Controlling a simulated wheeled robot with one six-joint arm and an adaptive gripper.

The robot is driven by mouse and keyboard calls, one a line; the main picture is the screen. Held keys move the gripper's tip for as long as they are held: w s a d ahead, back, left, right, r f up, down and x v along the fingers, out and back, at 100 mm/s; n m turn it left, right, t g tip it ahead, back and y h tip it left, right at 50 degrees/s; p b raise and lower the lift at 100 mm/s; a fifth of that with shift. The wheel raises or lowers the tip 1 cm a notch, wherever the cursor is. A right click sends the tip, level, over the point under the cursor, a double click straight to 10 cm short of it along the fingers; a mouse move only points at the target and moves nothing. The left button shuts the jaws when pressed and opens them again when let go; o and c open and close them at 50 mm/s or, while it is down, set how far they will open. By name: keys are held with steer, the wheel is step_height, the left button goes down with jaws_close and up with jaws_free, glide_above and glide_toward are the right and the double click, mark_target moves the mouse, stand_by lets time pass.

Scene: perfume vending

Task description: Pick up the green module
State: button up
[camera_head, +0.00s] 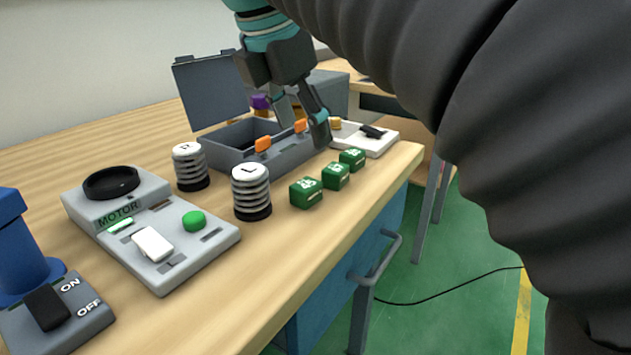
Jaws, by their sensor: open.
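Three small green modules with white markings stand in a row along the table's right edge: a near one (306,192), a middle one (336,175) and a far one (352,158). My gripper (305,125) is open and points down over the open grey box, behind the row of modules. One finger reaches down by the box's right end, left of the far module and apart from it. I cannot tell whether anything lies between the fingers.
The open grey box (222,140) has orange latches and a raised lid. Two ribbed cylinders (251,193) (189,167) stand before it. A motor panel (180,262), a blue device (22,245) with an on/off switch, and a white switch plate (376,140) also stand here. The front right table strip is clear.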

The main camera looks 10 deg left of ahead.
mark_target(305, 184)
steer(key=w+f, duration=0.1)
steer(key=f, duration=0.2)
steer(key=w+f+n+b, duration=0.1)
steer(key=f, duration=0.3)
steer(key=w+f+n+b, duration=0.1)
steer(key=w+f, duration=0.1)
steer(key=f, duration=0.2)
steer(key=shift+a, duration=0.35)
steer(key=c, duration=1.2)
